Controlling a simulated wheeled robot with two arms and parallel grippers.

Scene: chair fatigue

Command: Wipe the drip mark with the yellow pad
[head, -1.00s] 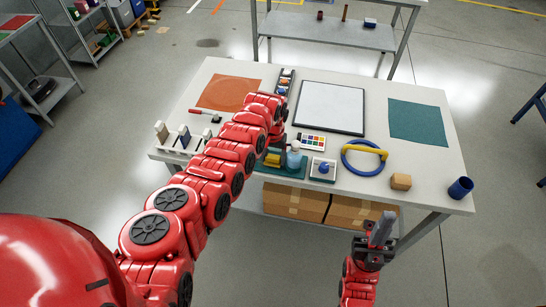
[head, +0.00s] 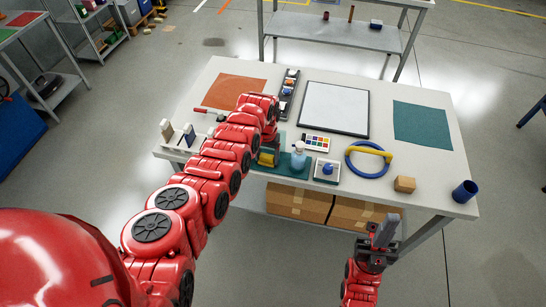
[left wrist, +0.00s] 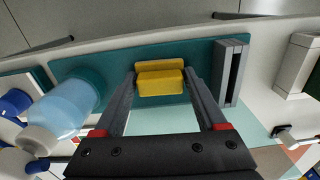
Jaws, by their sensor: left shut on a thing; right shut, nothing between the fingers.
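The yellow pad (head: 267,158) is at the left part of a teal tray (head: 286,172) on the table's near side. My left gripper (head: 269,148) is shut on it. In the left wrist view the yellow pad (left wrist: 160,78) sits between the two fingers of my left gripper (left wrist: 159,92), over the teal surface. I cannot tell whether it touches the tray. My right gripper (head: 378,238) is shut and empty, in front of the table. I cannot make out a drip mark; my left arm hides part of the table.
An orange mat (head: 234,92) lies back left, a teal mat (head: 422,125) right.

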